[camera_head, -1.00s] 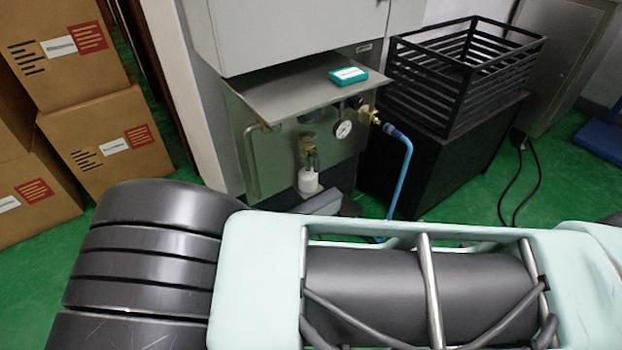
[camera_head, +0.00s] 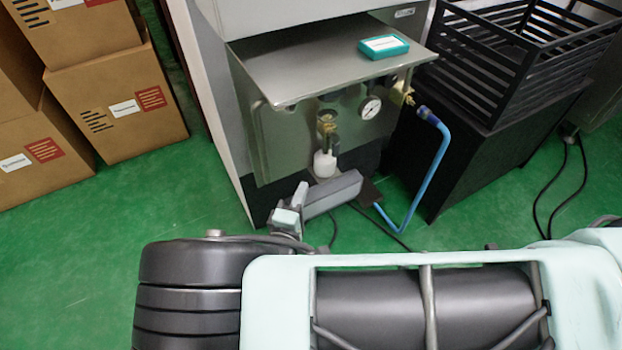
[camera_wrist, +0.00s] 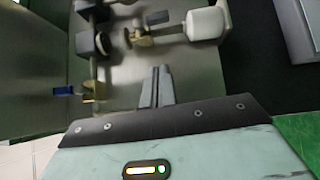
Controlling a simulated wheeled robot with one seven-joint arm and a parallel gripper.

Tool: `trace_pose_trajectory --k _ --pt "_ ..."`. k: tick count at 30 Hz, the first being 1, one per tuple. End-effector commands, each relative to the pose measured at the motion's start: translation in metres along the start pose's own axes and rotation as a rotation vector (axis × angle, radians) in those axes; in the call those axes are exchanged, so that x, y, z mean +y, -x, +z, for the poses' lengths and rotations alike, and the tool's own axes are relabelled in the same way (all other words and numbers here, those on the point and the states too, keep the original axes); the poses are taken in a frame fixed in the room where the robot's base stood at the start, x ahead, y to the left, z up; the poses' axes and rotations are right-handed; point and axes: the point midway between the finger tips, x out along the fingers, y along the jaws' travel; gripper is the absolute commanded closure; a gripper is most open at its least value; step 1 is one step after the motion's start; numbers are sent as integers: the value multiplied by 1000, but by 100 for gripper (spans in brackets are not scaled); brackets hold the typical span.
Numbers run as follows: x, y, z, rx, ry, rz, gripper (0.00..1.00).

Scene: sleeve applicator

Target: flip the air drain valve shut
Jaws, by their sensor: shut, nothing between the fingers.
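In the head view, brass fittings (camera_head: 327,124) sit above the white bowl (camera_head: 324,163), under the metal shelf. A second brass fitting (camera_wrist: 93,91) with a blue part (camera_wrist: 64,90) is at the left of the wrist view. I cannot tell which is the air drain valve. My gripper (camera_wrist: 157,72) is shut and empty.
A metal shelf (camera_head: 330,70) carrying a teal box (camera_head: 384,46) overhangs the fittings. A round gauge (camera_head: 371,107) and a blue hose (camera_head: 436,165) are at the right. A black crate (camera_head: 520,60) stands beyond. Cartons (camera_head: 115,100) are at left, with green floor between.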

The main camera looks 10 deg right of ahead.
Motion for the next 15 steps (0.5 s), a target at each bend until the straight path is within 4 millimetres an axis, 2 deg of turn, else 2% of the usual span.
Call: trace_pose_trajectory --k 13,15 --pt "-2 -90 2 -6 0 2 100" --pt "-1 -97 10 -5 2 1 100"
